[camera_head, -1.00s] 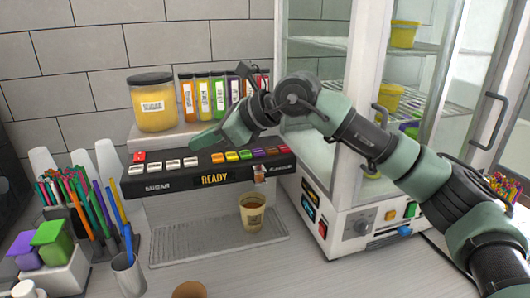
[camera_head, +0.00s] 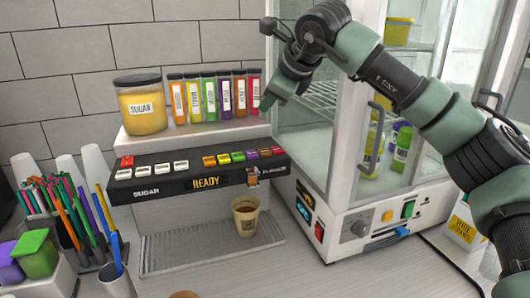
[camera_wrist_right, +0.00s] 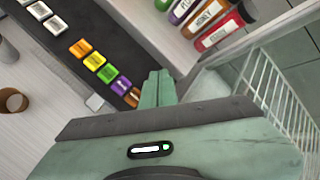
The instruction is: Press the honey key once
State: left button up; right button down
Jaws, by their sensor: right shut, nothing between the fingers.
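The black key panel (camera_head: 150,192) has a row of coloured keys on its right half. A brown key (camera_head: 265,153) sits right of the purple one; it also shows in the wrist view (camera_wrist_right: 133,97), partly beside my fingers. Key labels are too small to read; the brown bottle (camera_wrist_right: 208,14) seems to read honey, so the brown key may be the honey key. My right gripper (camera_head: 266,107) is shut and empty, raised above the panel's right end and apart from the keys. Its fingertips (camera_wrist_right: 159,75) show in the wrist view. My left gripper is out of view.
The display (camera_head: 207,182) reads READY. A paper cup (camera_head: 246,215) stands on the drip grate (camera_head: 185,245). Several bottles (camera_head: 209,97) and a sugar jar (camera_head: 141,105) stand on the shelf behind. The glass cabinet (camera_head: 340,130) is close on the right.

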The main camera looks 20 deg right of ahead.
aim_at(268, 153)
notch_tip(268, 153, down, 9)
jog(key=b, duration=0.6)
jog(key=shift+r, duration=0.15)
jog(key=shift+r, duration=0.1)
dwell(1.3)
jog(key=shift+f+b, duration=0.45)
jog(key=shift+b, duration=0.05)
jog(key=shift+f+b, duration=0.4)
jog(key=shift+f, duration=0.1)
dwell(0.6)
jog(key=shift+r, duration=0.1)
jog(key=shift+r+p, duration=0.65)
jog(key=shift+r, duration=0.15)
